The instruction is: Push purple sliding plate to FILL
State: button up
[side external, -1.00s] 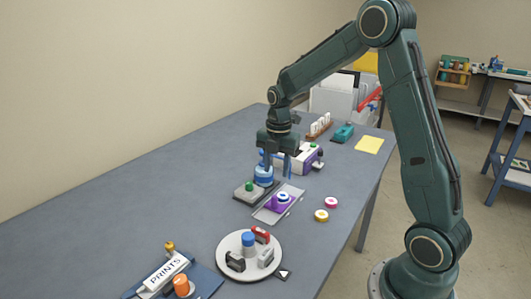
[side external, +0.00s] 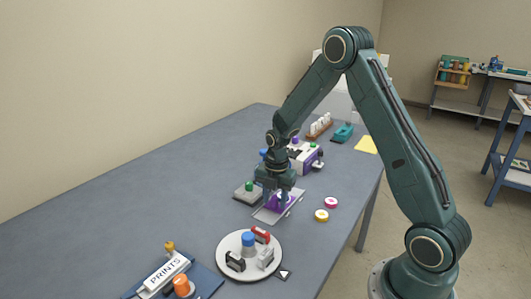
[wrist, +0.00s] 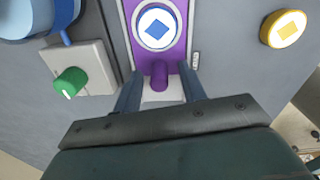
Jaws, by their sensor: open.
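The purple sliding plate (side external: 272,204) sits on a pale flat track (side external: 264,216) in the side view, partly hidden by my gripper (side external: 277,200). In the wrist view the purple plate (wrist: 124,12) carries a round white-rimmed disc (wrist: 157,27) with a blue diamond. A purple peg (wrist: 159,75) stands at its near end. My gripper (wrist: 160,78) is open, with one finger on each side of the peg; I cannot tell whether either touches it. A small label (wrist: 195,60) beside the track is too small to read. No FILL mark is legible.
A grey box (wrist: 92,62) with a green knob (wrist: 69,82) stands left of the track, by a blue object (wrist: 30,15). A yellow-rimmed disc (wrist: 283,28) and a pink one (side external: 330,202) lie to the right. A round white tray (side external: 230,246) stands in front.

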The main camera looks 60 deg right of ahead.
grip_shut()
jog(key=shift+d, duration=2.35)
grip_release()
jog(key=shift+d, duration=0.1)
jog(key=shift+r, duration=0.1)
